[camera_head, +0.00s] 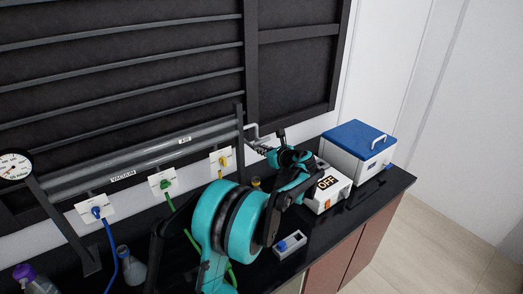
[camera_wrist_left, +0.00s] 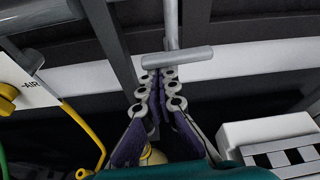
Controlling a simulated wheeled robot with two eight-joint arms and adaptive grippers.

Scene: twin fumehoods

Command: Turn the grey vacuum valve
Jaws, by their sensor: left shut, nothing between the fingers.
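The grey vacuum valve (camera_head: 253,131) is at the right end of the grey pipes in the head view. In the left wrist view its T-shaped grey handle (camera_wrist_left: 178,57) lies crosswise at the top middle, on a vertical stem. My left gripper (camera_head: 259,147) reaches toward it, partly hidden by my teal arm. In the wrist view the closed fingers (camera_wrist_left: 160,76) sit just below the handle with nothing between them. I cannot tell whether the tips touch the handle. My right gripper is not in view.
Blue (camera_head: 96,212), green (camera_head: 165,184) and yellow (camera_head: 222,161) hose taps line the wall at left. A white box marked OFF (camera_head: 328,188) and a blue-lidded box (camera_head: 356,150) stand at right. A small knobbed box (camera_head: 290,245) sits near the counter edge. Flasks stand at lower left.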

